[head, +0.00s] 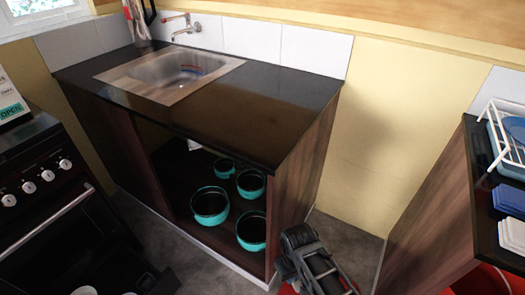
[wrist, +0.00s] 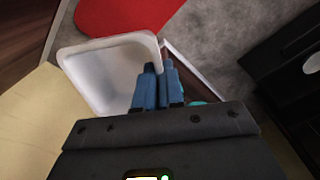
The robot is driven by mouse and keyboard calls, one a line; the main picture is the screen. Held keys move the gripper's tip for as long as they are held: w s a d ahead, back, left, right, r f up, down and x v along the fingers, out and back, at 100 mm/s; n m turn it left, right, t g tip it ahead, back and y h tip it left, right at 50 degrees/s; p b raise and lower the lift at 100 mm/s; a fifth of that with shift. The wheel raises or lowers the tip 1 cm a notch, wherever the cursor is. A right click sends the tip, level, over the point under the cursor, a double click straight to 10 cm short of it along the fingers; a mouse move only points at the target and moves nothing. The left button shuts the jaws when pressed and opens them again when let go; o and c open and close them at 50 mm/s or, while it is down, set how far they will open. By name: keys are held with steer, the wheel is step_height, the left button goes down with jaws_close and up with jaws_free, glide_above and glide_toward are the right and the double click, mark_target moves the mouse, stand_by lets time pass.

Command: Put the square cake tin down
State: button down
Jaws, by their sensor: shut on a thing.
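The square cake tin (wrist: 105,72) is white and shallow with rounded corners, and shows left of centre in the wrist view. My gripper (wrist: 158,70) has blue fingers that are shut on the tin's right rim. The tin is tilted in the wrist picture, and I see no surface touching it from below. The near part of the tin is partly hidden by my gripper. In the head view my arm shows at the bottom, right of the counter, and the tin cannot be made out there.
The dark counter (head: 215,122) has a sink (head: 175,72) and bare room to its right. Several teal pots, including one in front (head: 251,231), stand in the open cupboard below. A stove (head: 50,185) is left; another counter with a dish rack (head: 505,140) is right. A red patch (wrist: 120,14) lies on the floor.

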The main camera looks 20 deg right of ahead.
steer(key=shift+h, duration=0.3)
steer(key=shift+w+a+r+p, duration=0.15)
steer(key=shift+w+r+p, duration=0.25)
steer(key=shift+r, duration=0.4)
steer(key=shift+w+a+r+p, duration=0.2)
steer(key=shift+w+r, duration=0.35)
steer(key=shift+r, duration=0.2)
steer(key=shift+w+a+r+p, duration=0.15)
steer(key=shift+w+r+p, duration=0.25)
steer(key=shift+r, duration=0.4)
